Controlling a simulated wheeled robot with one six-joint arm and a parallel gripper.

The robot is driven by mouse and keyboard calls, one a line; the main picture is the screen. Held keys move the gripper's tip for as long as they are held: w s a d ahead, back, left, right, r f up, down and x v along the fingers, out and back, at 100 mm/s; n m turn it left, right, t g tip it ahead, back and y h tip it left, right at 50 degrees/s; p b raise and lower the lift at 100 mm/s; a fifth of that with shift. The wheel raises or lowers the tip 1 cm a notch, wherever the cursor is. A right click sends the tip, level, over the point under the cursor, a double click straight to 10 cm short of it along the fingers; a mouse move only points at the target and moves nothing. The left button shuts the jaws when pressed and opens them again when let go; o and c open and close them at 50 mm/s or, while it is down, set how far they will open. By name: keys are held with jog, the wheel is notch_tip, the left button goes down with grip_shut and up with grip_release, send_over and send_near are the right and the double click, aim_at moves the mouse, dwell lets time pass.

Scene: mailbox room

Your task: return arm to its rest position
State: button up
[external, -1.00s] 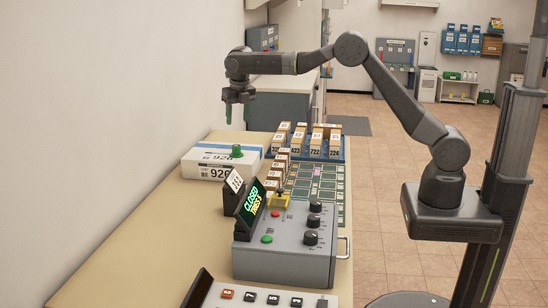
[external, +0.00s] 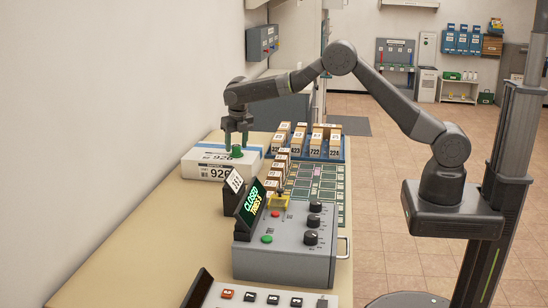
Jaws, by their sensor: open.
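My gripper (external: 236,142) points down, open, low over the white parcel box (external: 205,170) with a blue stripe and the number 926. A green knob (external: 236,151) stands on top of the box, at the level of the fingertips. I cannot tell whether the fingers touch it or stand around it. My arm reaches from its base on the right, up over an elbow and across to the left.
A grey control box (external: 285,262) with a "CLOSED" display (external: 250,205) stands in front. Numbered blocks stand in a blue tray (external: 345,150) beside a green grid board (external: 318,190). A wall runs along the left. The space above the table is open.

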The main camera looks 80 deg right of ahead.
notch_tip(320, 180, down, 2)
jog(key=shift+d+f, duration=0.1)
notch_tip(320, 180, up, 4)
jog(key=shift+w+r+b, duration=0.1)
jog(key=shift+r+b, duration=0.1)
jog(key=shift+b, duration=0.2)
